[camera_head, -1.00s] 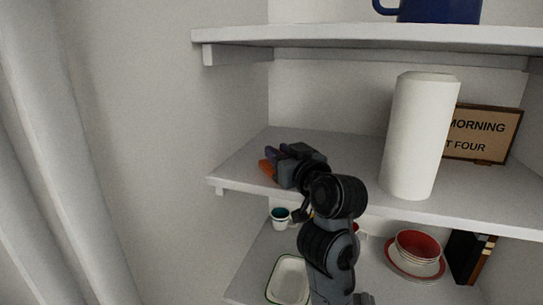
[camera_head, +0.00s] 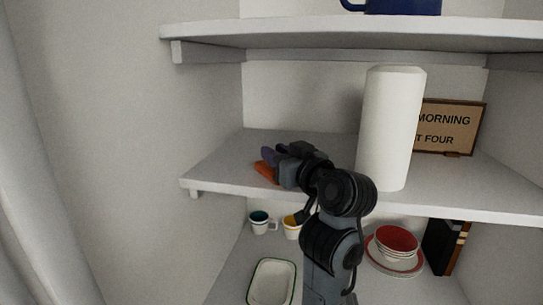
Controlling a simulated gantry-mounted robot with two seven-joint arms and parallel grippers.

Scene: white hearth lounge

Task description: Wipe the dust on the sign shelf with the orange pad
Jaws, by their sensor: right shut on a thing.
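The orange pad (camera_head: 265,172) shows at the left part of the sign shelf (camera_head: 222,165), low at its front-left area. My right gripper (camera_head: 272,163) is shut on the pad, with its purple-tipped fingers just above it. The pad appears to be at the shelf surface, but I cannot tell whether it touches. The brown framed sign (camera_head: 448,128) stands at the right rear of this shelf, partly hidden by a tall white vase (camera_head: 391,128). I cannot make out dust on the grey surface. My left gripper is not in view.
The upper shelf (camera_head: 330,33) overhangs and bears a blue mug (camera_head: 404,6). Below are a white tray (camera_head: 272,283), small cups (camera_head: 260,222), red bowls (camera_head: 396,243) and dark books (camera_head: 437,246). The shelf between my gripper and the vase looks clear.

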